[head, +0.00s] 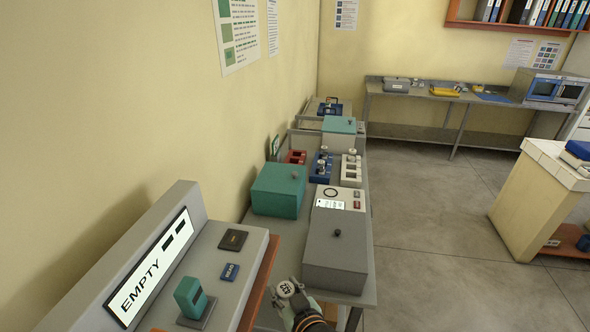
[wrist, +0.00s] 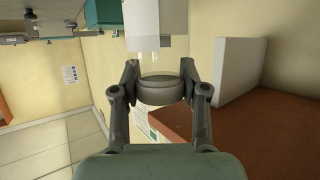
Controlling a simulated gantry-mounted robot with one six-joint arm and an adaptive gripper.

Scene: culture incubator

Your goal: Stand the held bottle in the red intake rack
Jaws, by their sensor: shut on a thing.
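The red intake rack (head: 295,157) is small in the head view, on the bench along the left wall, left of a blue rack (head: 321,167) and beyond a teal box (head: 279,190). My gripper (head: 290,297) is at the bottom of the head view, well nearer than the rack and apart from it. In the wrist view my gripper (wrist: 160,72) has its two fingers on either side of the bottle (wrist: 160,91), which shows as a round grey end with a paler part beyond it. The bottle's tilt is hard to tell.
A grey lidded box (head: 336,250) and a white rack (head: 351,170) share the bench. A teal-topped box (head: 339,132) stands behind the racks. A grey console reading EMPTY (head: 150,272) is at the near left. Open floor (head: 440,230) lies to the right.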

